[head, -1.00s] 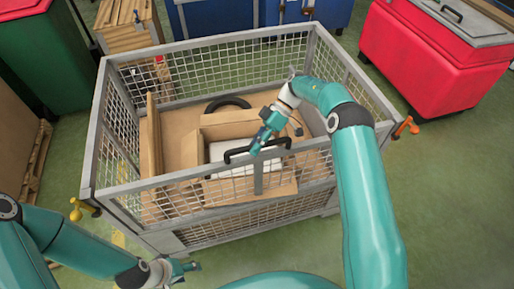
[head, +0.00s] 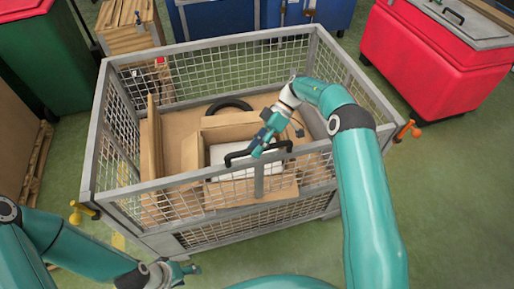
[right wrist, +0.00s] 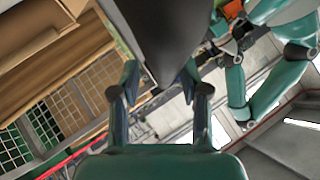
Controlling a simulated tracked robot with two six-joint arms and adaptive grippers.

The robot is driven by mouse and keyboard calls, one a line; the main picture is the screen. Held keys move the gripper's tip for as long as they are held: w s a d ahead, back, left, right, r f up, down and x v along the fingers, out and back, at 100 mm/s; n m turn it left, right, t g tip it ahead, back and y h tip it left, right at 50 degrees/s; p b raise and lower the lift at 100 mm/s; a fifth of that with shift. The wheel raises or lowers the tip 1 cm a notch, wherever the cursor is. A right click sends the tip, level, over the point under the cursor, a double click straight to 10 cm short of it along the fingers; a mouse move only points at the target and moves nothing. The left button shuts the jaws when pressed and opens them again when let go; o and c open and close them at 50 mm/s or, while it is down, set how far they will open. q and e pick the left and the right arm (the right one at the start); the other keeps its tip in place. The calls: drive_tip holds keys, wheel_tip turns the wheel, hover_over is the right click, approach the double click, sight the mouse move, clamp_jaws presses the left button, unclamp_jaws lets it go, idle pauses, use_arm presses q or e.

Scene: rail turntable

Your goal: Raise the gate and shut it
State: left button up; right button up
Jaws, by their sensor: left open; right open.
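The mesh gate (head: 215,191) is the front panel of a grey wire cage (head: 92,150); its top rail runs close to the level of the side panels. A black handle (head: 236,155) sits on the rail's middle. My right gripper (head: 258,149) is open at the handle, its fingers around or beside it; I cannot tell if they touch. In the right wrist view a dark bar (right wrist: 160,35), probably the handle, looms between the open fingers (right wrist: 158,78). A yellow latch (head: 77,213) is at the left corner, an orange one (head: 405,129) at the right. My left gripper (head: 188,268) is open, low in front of the cage.
The cage holds cardboard boxes (head: 190,152), a white item and a black ring (head: 229,104). A red bin (head: 420,60) stands to the right, a green bin (head: 45,60) at the back left, blue containers (head: 215,18) behind. Green floor (head: 450,210) is clear at the right.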

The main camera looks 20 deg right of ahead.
wheel_tip(320, 180, up, 9)
drive_tip(key=shift+r, duration=0.1)
idle(0.3)
drive_tip(key=shift+s+f, duration=0.1)
drive_tip(key=shift+f, duration=0.1)
